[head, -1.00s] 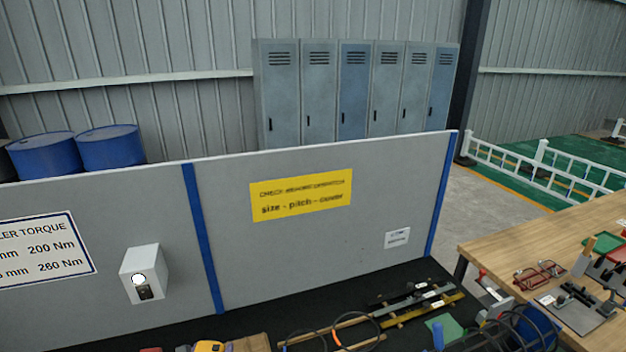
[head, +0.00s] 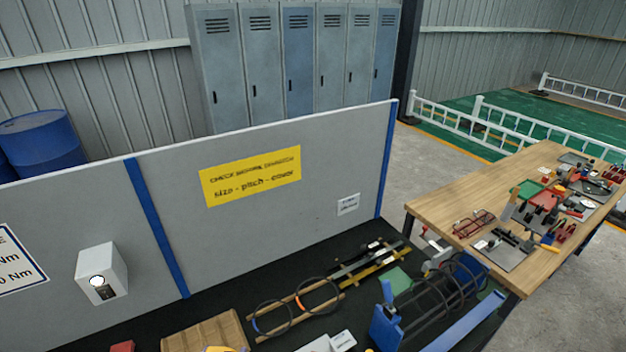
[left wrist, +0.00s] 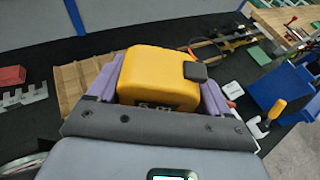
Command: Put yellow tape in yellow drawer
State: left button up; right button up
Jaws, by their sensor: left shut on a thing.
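The yellow tape (left wrist: 160,78) is a chunky yellow case with a dark grey tab on its right side. In the left wrist view it sits between the purple fingers of my left gripper (left wrist: 158,85), which is shut on it. Only a sliver of yellow, likely the same tape (head: 220,349), shows at the bottom edge of the head view. The left gripper is barely or not visible there. My right gripper is not in view. No yellow drawer can be made out in either view.
A dark bench carries a wooden board (head: 205,334), cable loops, rails and a rebar cage (head: 430,300) with blue ends. A grey partition (head: 250,230) stands behind it. A cluttered wooden table (head: 450,195) is at the right. A blue bin (left wrist: 272,90) shows in the wrist view.

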pick_arm(q)
jog(key=s+r+p, duration=0.5)
jog(key=r+p, duration=0.3)
jog(key=shift+s+a, duration=0.2)
jog(key=shift+a, duration=0.05)
jog(key=shift+a, duration=0.1)
jog(key=shift+r, duration=0.15)
